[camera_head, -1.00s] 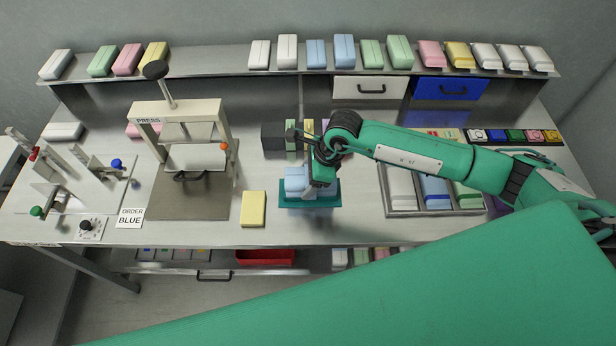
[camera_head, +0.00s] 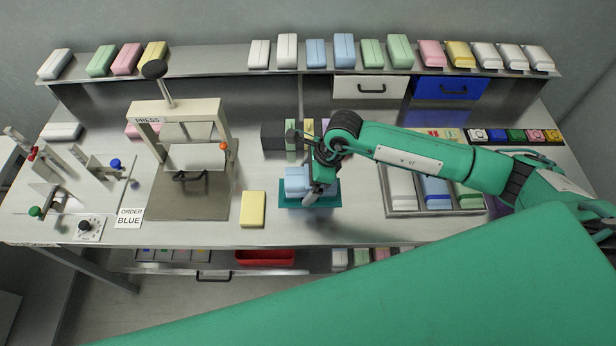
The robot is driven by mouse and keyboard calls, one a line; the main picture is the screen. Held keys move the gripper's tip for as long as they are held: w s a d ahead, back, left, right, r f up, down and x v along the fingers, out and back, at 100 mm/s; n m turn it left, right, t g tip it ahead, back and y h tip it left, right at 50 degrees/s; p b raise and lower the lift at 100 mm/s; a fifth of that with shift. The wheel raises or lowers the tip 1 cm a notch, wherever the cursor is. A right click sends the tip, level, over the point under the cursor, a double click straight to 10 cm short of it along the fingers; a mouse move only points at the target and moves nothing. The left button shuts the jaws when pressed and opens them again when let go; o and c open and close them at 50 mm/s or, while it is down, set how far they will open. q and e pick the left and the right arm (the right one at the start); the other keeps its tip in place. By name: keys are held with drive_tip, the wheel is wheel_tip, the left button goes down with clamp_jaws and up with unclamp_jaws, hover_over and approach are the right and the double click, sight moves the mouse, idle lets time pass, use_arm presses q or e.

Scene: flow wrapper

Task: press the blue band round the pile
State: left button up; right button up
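A light blue pile (camera_head: 296,183) sits on the teal mat (camera_head: 331,200) in the middle of the bench. My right gripper (camera_head: 314,194) is low at the right side of the pile, touching it or very close. The wrist covers part of the pile, and I cannot tell whether the fingers are open or shut. I cannot make out a separate blue band around the pile. My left gripper is not in view.
A press (camera_head: 178,110) stands to the left, with a card reading ORDER BLUE (camera_head: 129,217) before it. A yellow packet (camera_head: 253,208) lies left of the mat. A dark block (camera_head: 273,136) stands behind. A divided tray (camera_head: 404,212) is to the right.

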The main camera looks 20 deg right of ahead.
drive_tip(key=shift+r, duration=0.2)
drive_tip(key=b+v, duration=0.3)
drive_tip(key=v, duration=1)
drive_tip(key=shift+d+r+b, duration=0.2)
drive_tip(key=shift+b, duration=0.1)
drive_tip(key=shift+s, duration=0.15)
